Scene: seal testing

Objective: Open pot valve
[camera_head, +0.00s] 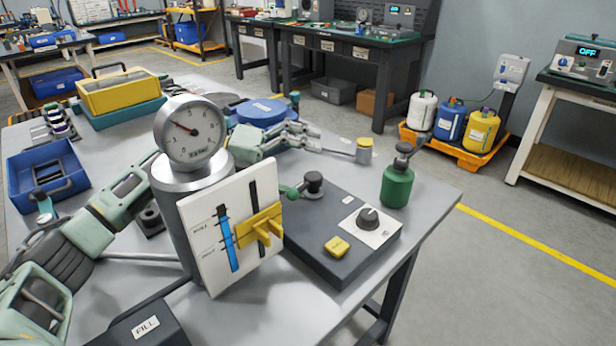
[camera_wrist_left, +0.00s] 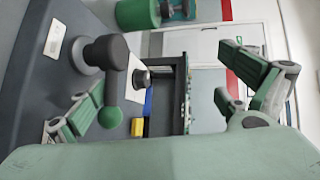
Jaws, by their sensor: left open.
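The pot (camera_head: 178,225) is a grey metal cylinder with a round dial gauge (camera_head: 191,132) on top. A white panel (camera_head: 208,262) with a blue level strip and yellow slider (camera_head: 258,228) stands before it. The valve's lever ends in a green ball (camera_head: 291,193), next to a black knob (camera_head: 313,181) on a dark base. The left wrist view shows the green ball (camera_wrist_left: 110,117) beside one finger and the black knob (camera_wrist_left: 106,52). My left gripper (camera_head: 318,137) is open and empty, beyond the pot and valve; the pot hides part of my arm.
The dark base (camera_head: 335,262) carries a dial (camera_head: 367,218) and yellow button (camera_head: 337,246). A green bottle (camera_head: 397,187) stands right of it. A small yellow-topped jar (camera_head: 364,150) and blue round container (camera_head: 258,112) stand behind. A blue tray (camera_head: 48,172) is at left.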

